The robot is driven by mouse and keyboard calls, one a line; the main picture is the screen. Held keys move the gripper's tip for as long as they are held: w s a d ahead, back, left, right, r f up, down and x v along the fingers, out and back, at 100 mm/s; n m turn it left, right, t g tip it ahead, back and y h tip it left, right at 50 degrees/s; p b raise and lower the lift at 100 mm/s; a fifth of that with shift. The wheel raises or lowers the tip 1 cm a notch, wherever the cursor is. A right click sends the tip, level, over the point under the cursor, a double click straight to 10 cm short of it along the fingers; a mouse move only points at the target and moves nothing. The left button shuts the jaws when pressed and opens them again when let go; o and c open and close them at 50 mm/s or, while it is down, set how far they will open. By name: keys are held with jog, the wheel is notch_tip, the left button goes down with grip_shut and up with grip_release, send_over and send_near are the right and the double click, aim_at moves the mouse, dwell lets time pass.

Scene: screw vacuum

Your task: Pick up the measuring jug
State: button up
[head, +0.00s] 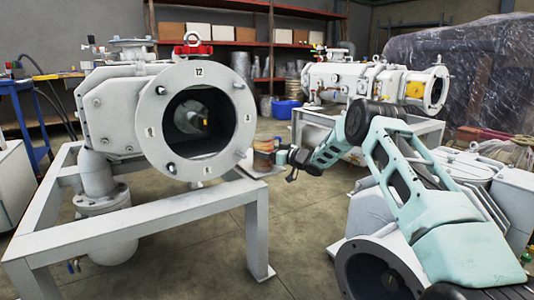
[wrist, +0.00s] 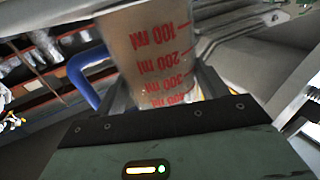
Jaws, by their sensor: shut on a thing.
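The measuring jug (wrist: 145,42) fills the upper middle of the wrist view. It is a pale, translucent vessel with red millilitre marks that read upside down, and a blue handle (wrist: 86,78) on its left side. My gripper (wrist: 163,88) is shut on the jug, with one finger on each side of its body. The lower part of the jug in the picture is hidden behind the gripper's dark front edge. In the head view my gripper (head: 283,157) is small, right of the large flange, and I cannot clearly make out the jug there.
A large grey vacuum pump with a round flange (head: 152,115) stands on a white steel frame (head: 140,225) at left. Another machine (head: 365,82) stands behind on the right. A brown round object (head: 263,150) is beside my gripper. Concrete floor (head: 215,255) is clear in front.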

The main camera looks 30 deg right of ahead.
jog(key=shift+r, duration=0.25)
notch_tip(320, 180, up, 10)
jog(key=p, duration=0.5)
jog(key=shift+f, duration=0.15)
dwell(0.3)
jog(key=shift+s+d, duration=0.1)
dwell(0.8)
